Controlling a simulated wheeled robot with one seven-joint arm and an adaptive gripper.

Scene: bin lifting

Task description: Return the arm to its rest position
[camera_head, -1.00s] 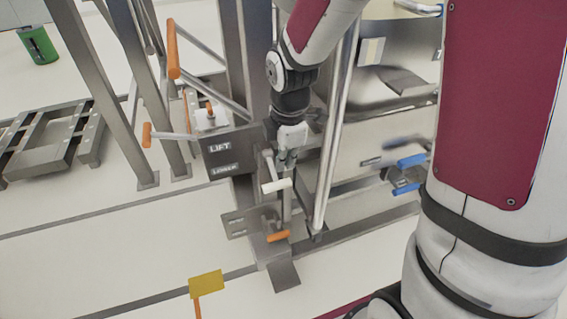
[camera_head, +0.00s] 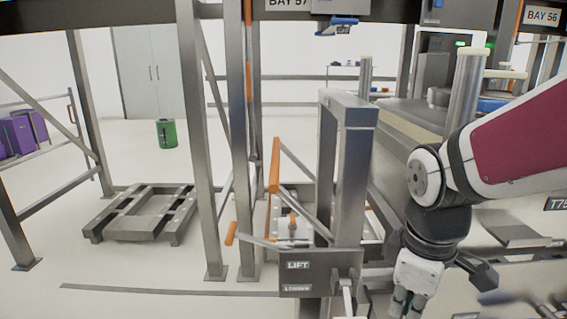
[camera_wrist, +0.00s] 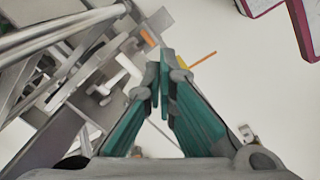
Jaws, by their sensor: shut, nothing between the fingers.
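My gripper (camera_head: 405,303) hangs at the lower right of the head view, pointing down, to the right of the grey LIFT panel (camera_head: 322,271). Its fingertips are at the lower picture edge. In the wrist view my gripper's green-padded fingers (camera_wrist: 163,62) meet at the tips, with nothing visible between them. My arm comes in from the right edge of the head view and bends down at the wrist. A white-handled lever (camera_wrist: 126,66) shows to the left of the fingers in the wrist view, apart from them.
A grey lift post (camera_head: 355,170) stands left of my arm. An orange-gripped lever (camera_head: 274,165) rises beside it. A metal conveyor frame (camera_head: 465,95) stands behind my arm. A low pallet-like frame (camera_head: 145,212) and a green bin (camera_head: 167,134) are at left, with open floor between.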

